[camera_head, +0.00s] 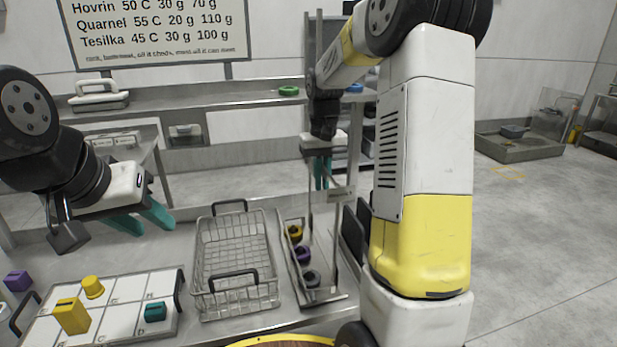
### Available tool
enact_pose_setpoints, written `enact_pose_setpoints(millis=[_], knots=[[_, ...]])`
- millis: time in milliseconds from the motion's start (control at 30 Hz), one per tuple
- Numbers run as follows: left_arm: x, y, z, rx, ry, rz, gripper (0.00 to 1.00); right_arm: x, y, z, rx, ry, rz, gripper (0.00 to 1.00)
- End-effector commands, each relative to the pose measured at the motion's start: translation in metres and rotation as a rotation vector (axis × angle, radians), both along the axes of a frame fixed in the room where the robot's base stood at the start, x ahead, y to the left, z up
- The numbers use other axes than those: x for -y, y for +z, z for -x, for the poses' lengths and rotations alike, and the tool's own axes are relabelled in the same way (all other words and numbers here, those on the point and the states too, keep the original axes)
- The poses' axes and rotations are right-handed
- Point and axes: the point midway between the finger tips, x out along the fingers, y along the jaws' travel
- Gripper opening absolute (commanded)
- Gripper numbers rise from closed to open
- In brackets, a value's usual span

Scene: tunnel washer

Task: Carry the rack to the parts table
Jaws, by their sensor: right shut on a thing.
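The rack (318,297) is a narrow metal tray with a tall upright frame, and it holds yellow, purple and dark round parts in a row. My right gripper (321,183) is above it, with its teal fingers pointing down, shut at the top of the frame. The exact contact is small and partly hidden. The rack's foot is right beside the wire basket; I cannot tell whether it rests on the bench or hangs just above. My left gripper (143,221) is open and empty, above the bench at the left. I cannot tell which surface is the parts table.
A wire basket (232,258) with dark handles stands on the bench. A white compartment tray (115,318) holds yellow and teal pieces at front left. A back shelf (235,97) carries a green ring (288,90) and a blue ring (354,88).

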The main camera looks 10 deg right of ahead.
Motion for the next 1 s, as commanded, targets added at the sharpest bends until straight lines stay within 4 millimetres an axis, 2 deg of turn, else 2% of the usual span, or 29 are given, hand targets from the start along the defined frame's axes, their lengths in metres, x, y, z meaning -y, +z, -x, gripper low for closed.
enact_pose_setpoints(millis=[700,733,833,1000], knots=[[0.0000,0.0000,0.0000,0.000,0.000,0.000,0.36,-0.0004,-0.0068,-0.0009,0.004,0.000,0.000,0.00],[0.0000,0.0000,0.0000,0.000,0.000,0.000,0.36,-0.0004,-0.0067,-0.0008,0.004,0.000,0.000,0.14],[0.0000,0.0000,0.0000,0.000,0.000,0.000,0.36,-0.0003,-0.0070,-0.0006,0.003,0.000,0.000,0.34],[0.0000,0.0000,0.0000,0.000,0.000,0.000,0.36,-0.0002,-0.0075,-0.0003,0.001,0.000,0.000,0.34]])
